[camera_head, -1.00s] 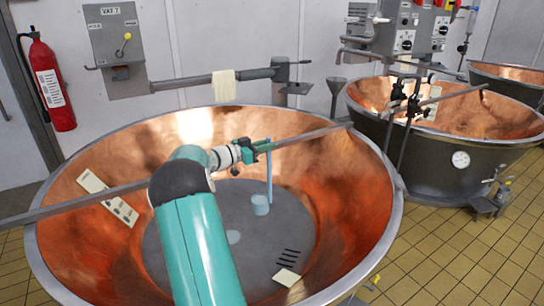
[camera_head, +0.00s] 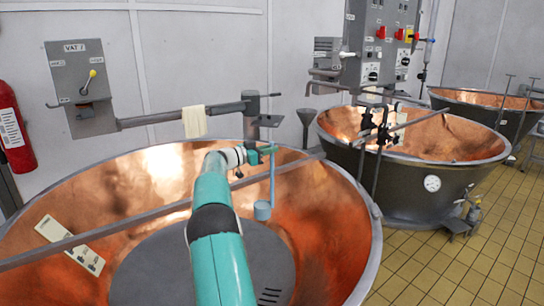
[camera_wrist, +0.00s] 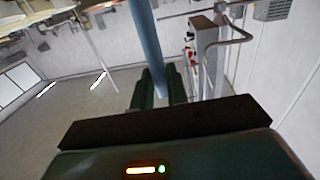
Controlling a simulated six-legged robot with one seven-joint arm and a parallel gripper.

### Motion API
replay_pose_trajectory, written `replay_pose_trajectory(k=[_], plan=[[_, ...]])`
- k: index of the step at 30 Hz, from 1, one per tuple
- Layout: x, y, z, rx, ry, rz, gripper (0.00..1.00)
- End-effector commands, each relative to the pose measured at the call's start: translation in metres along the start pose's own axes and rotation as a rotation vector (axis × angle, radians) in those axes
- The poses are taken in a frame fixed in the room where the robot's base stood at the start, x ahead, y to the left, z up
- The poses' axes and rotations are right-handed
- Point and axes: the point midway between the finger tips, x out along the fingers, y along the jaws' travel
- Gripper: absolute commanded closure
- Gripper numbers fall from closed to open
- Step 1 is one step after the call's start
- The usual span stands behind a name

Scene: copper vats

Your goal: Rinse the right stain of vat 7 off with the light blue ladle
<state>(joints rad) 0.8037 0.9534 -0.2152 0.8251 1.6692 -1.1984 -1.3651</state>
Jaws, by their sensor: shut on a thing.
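The near copper vat (camera_head: 150,165) is under the VAT 7 sign (camera_head: 75,47) in the head view, its near side cut off by the frame. My gripper (camera_head: 262,153) is shut on the upper end of the light blue ladle (camera_head: 272,180). The ladle hangs upright over the vat, its cup (camera_head: 262,210) low, in front of the right copper wall. In the wrist view the handle (camera_wrist: 148,45) runs between my green fingers (camera_wrist: 158,90). I cannot make out a distinct stain on the right wall; its near part is out of frame.
A metal bar (camera_head: 150,217) crosses the vat. A cream board with dark marks (camera_head: 70,245) lies on the left wall. A second vat (camera_head: 430,185) stands right, beyond yellow floor tiles (camera_head: 420,255).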

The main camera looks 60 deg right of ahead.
Motion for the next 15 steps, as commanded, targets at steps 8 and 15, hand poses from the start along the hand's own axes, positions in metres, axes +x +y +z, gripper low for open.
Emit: replay_pose_trajectory(k=[8,15], plan=[[-0.007,0.000,-0.001,0.019,0.003,-0.010,1.00],[-0.009,0.018,0.015,0.076,0.007,-0.012,1.00]])
